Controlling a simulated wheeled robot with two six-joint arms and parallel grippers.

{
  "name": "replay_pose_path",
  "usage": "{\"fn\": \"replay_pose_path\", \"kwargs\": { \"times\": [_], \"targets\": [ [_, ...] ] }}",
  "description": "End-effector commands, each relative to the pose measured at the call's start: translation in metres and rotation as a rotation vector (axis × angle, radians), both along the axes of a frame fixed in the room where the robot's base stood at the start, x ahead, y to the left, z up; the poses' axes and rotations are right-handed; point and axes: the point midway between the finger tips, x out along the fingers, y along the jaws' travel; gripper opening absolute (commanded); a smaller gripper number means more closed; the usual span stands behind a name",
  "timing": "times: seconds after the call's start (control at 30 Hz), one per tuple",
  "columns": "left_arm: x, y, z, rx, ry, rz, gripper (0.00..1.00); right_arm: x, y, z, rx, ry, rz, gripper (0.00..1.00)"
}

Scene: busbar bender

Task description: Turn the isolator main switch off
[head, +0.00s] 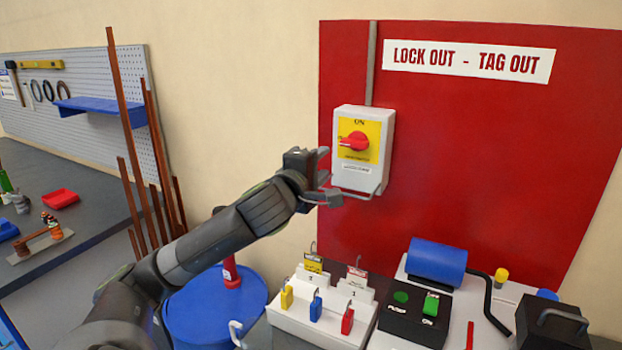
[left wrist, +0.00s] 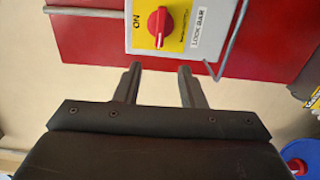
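The isolator main switch (head: 361,150) is a grey box with a yellow plate and a red rotary knob (head: 354,141), mounted on a red board. "ON" is printed on the plate above the knob. In the head view the knob's grip lies roughly sideways. The left wrist view also shows the knob (left wrist: 158,27), beyond the fingertips. My left gripper (head: 326,174) is at the box's left lower side, in front of the board. Its two fingers (left wrist: 160,72) are apart with nothing between them, short of the knob. My right gripper is out of view.
A bent metal bar (head: 362,195) hangs below the switch box. A padlock stand (head: 310,318) with several padlocks, a black button box (head: 408,318) and a blue cylinder (head: 437,262) are below. A blue drum (head: 205,318) stands behind my left arm.

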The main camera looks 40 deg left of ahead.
Motion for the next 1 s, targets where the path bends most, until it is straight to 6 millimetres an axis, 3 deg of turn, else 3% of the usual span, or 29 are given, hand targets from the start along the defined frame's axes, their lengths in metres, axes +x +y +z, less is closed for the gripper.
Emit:
{"fn": "replay_pose_path", "kwargs": {
  "times": [0.1, 0.33, 1.0],
  "targets": [
    [-0.018, -0.004, -0.001, 0.006, 0.001, -0.001, 0.36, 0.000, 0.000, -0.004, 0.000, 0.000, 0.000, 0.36],
    [-0.036, -0.009, 0.000, 0.002, 0.000, 0.000, 0.36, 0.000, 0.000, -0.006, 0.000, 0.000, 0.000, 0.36],
    [-0.039, -0.010, 0.000, -0.001, 0.001, 0.000, 0.36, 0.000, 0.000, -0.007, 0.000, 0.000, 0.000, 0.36]
  ]
}}
